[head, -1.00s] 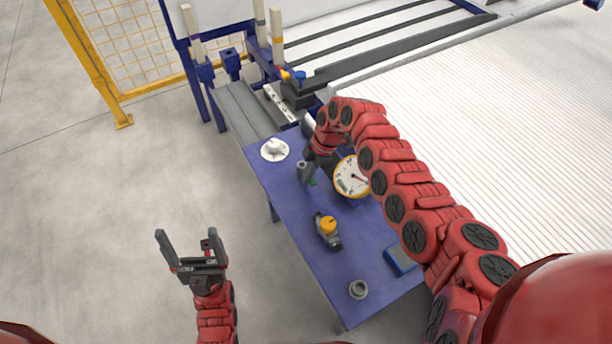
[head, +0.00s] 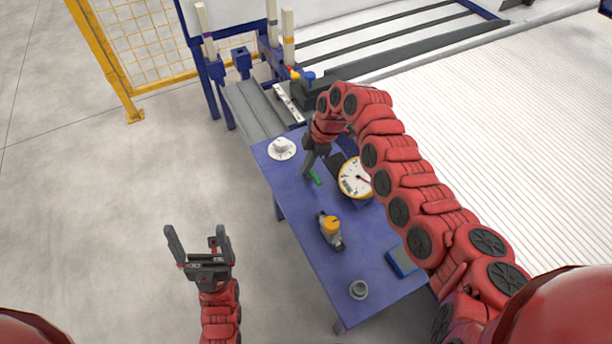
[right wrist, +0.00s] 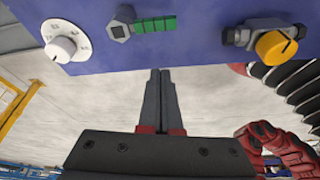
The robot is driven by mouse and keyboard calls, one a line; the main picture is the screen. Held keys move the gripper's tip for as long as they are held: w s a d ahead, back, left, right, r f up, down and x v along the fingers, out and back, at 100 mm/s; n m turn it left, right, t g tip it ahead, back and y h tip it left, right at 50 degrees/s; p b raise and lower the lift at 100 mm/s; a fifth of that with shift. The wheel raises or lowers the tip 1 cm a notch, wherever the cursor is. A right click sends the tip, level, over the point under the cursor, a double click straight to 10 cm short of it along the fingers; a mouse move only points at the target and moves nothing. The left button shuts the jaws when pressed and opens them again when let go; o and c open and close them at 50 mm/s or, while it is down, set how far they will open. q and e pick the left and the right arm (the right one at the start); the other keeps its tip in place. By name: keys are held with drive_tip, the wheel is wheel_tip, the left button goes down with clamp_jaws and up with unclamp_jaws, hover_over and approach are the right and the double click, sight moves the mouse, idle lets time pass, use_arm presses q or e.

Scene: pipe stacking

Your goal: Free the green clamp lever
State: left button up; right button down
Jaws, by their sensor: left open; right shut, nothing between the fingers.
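The green clamp lever (right wrist: 155,25) is a ribbed green handle on a dark grey hexagonal hub (right wrist: 122,28), lying over the blue table top in the right wrist view. In the head view part of its green handle (head: 316,178) shows beside my right gripper (head: 307,175); the hub is hidden there. My right gripper is shut and empty. In the right wrist view its fingertips (right wrist: 160,71) point towards the table edge and appear apart from the lever. My left gripper (head: 196,234) is open and empty, over the floor left of the table.
The blue table (head: 290,207) also carries a white knob (head: 282,148), a round gauge (head: 354,183), a valve with a yellow cap (head: 331,228), a grey ring (head: 358,289) and a blue box (head: 402,261). A rack with upright white pipes (head: 288,35) stands beyond. A yellow fence (head: 105,60) is behind.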

drive_tip(key=shift+v, duration=2.1)
drive_tip(key=shift+w+a, duration=0.1)
drive_tip(key=shift+w, duration=0.05)
